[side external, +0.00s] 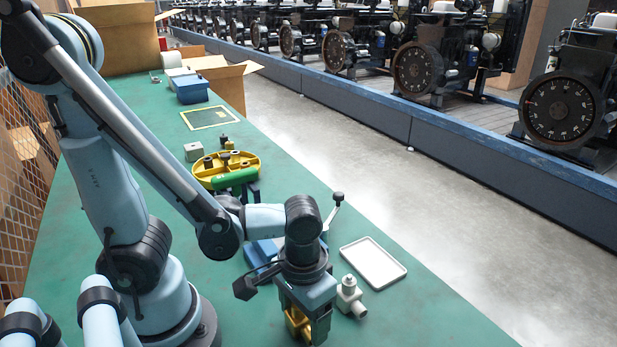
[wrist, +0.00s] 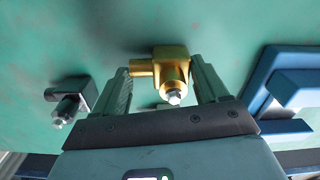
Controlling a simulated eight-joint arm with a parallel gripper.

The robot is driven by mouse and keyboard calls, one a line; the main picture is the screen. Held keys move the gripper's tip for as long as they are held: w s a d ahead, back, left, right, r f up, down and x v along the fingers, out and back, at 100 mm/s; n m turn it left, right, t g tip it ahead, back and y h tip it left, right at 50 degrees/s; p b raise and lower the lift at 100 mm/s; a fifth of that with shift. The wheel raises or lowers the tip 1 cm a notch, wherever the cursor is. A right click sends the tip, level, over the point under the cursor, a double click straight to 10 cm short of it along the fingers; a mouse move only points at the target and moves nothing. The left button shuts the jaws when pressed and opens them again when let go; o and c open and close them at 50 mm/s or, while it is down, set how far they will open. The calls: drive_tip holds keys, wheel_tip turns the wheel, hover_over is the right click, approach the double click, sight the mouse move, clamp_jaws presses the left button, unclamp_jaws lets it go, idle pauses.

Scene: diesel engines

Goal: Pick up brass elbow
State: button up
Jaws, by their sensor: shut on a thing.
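The brass elbow (wrist: 172,62) is a gold-coloured right-angle fitting with a silver stub end. In the wrist view it sits between the two fingers of my gripper (wrist: 162,75), which are shut on it. In the side view the elbow (side external: 294,319) shows beside the fingers of my gripper (side external: 308,325), low over the green bench at the bottom of the picture. Part of the elbow is hidden by the fingers there. I cannot tell whether it touches the bench.
A pale fitting (side external: 350,297) and a white tray (side external: 373,263) are right of my gripper. A blue object (side external: 262,252) is behind it. A yellow tray (side external: 248,158) with parts stands farther back. In the wrist view a dark fitting (wrist: 72,99) lies left.

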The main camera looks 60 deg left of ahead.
drive_tip(key=shift+r, duration=1.05)
wheel_tip(320, 180, up, 2)
drive_tip(key=shift+s+d+r, duration=0.1)
drive_tip(key=shift+s, duration=0.05)
drive_tip(key=s+d+r, duration=0.3)
drive_tip(key=s+d, duration=0.1)
drive_tip(key=s, duration=0.1)
drive_tip(key=s+d+r, duration=0.2)
drive_tip(key=s, duration=0.1)
drive_tip(key=shift+r, duration=0.35)
wheel_tip(320, 180, up, 2)
hover_over(303, 320)
drive_tip(key=w+a, duration=0.6)
drive_tip(key=a, duration=1.1)
drive_tip(key=shift+a+f, duration=0.1)
drive_tip(key=shift+f, duration=3.95)
drive_tip(key=shift+f, duration=0.15)
